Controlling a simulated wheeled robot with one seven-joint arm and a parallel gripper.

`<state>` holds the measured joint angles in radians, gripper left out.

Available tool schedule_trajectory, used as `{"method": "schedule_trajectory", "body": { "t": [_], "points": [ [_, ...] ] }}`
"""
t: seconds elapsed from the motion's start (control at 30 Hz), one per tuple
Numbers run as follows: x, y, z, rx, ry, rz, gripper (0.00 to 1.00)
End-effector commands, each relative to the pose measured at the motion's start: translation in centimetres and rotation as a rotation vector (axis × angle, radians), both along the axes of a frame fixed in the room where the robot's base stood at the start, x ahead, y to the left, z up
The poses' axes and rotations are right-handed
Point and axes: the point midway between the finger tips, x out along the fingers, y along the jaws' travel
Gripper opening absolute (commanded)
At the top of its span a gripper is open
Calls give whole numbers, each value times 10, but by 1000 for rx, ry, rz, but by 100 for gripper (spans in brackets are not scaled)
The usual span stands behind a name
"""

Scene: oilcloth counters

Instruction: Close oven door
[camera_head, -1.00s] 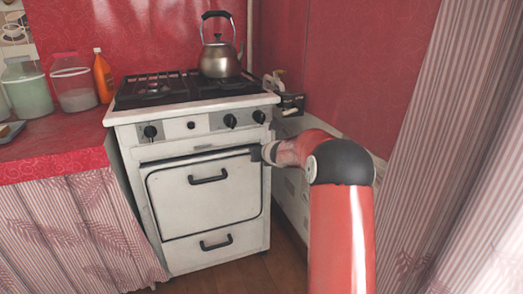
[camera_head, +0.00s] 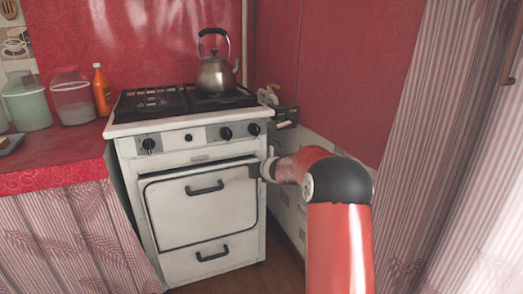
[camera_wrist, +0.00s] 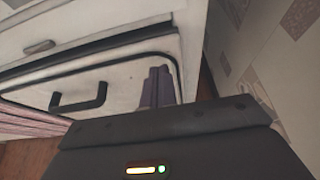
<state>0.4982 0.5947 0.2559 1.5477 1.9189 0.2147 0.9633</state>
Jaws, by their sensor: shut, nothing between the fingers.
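The oven door (camera_head: 190,218) is the white front panel of the stove, with a dark bar handle (camera_head: 204,189). It stands upright and looks almost flush, with a dark gap along its top edge; whether it is fully shut I cannot tell. In the wrist view the door (camera_wrist: 118,78) and its handle (camera_wrist: 80,101) show to the left of my fingers. My gripper (camera_head: 256,171) is at the door's upper right corner. Its fingers (camera_wrist: 159,85) are together and empty in the wrist view, in front of the door's right side. I cannot tell whether they touch it.
The white stove (camera_head: 185,155) carries a steel kettle (camera_head: 215,74) and black grates. A drawer with a handle (camera_head: 212,252) lies below the door. A red counter (camera_head: 60,165) with jars stands at left. The tiled wall (camera_head: 288,205) is close on the right, and a striped curtain (camera_head: 425,150) hangs beyond.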

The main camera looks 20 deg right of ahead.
Motion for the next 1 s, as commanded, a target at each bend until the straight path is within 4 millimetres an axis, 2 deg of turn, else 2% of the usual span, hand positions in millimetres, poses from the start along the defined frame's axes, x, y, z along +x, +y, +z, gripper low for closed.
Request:
{"method": "schedule_trajectory", "body": {
  "t": [0.03,0.1,0.17,0.7,1.0],
  "points": [
    [-2,-1,19,-3,-6,-1,0],
    [-5,0,30,-4,-5,-1,0],
    [-7,-1,32,-3,-3,0,0],
    [-21,1,87,-10,-4,2,0],
    [-24,0,97,-9,-1,3,0]
  ]
}}
